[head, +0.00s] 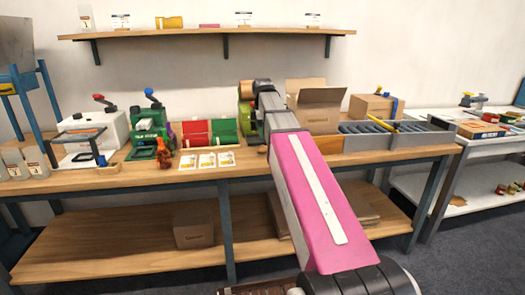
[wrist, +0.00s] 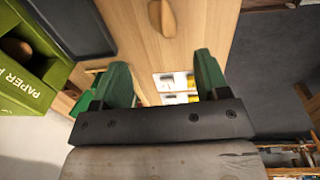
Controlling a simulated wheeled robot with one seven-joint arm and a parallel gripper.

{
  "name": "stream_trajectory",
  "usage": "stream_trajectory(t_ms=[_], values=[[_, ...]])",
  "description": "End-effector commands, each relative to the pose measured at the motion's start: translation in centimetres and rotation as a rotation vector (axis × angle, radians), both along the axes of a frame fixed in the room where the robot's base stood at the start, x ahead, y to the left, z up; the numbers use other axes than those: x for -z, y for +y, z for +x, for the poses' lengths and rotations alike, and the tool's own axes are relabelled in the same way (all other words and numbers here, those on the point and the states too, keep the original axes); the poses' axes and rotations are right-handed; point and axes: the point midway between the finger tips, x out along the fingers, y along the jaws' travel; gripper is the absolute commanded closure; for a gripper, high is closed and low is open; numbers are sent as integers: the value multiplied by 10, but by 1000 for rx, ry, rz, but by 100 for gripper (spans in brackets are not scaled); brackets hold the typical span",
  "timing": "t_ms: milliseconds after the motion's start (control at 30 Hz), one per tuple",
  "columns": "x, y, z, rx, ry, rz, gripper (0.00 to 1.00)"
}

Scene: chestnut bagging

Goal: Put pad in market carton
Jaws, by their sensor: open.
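A brown rounded piece (wrist: 161,17), which looks like the pad, lies on the bare wooden bench top at the top of the wrist view. My gripper (wrist: 163,74) is open, with two green fingers apart and nothing between them. The pad lies beyond the fingertips in the picture, apart from them. In the head view my arm hides most of the gripper. The open cardboard carton (head: 313,118), apparently the market carton, stands on the bench right of my arm, its flaps up. Its inside is not visible.
A green box lettered "PAPER P" (wrist: 22,88) holds another brown piece at the left of the wrist view. A dark tray (wrist: 70,25) sits beside it. A roller conveyor (head: 385,128) and another carton (head: 372,107) stand right of the open carton. White cards (head: 208,161) lie left.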

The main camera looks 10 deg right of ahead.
Motion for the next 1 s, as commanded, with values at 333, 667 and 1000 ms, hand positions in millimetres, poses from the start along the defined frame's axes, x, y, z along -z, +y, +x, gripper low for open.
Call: stream_trajectory(t_ms=[333,667,1000], values=[[36,0,2,1,-1,0,32],[70,-1,2,1,1,0,32],[86,0,4,1,-1,0,32]])
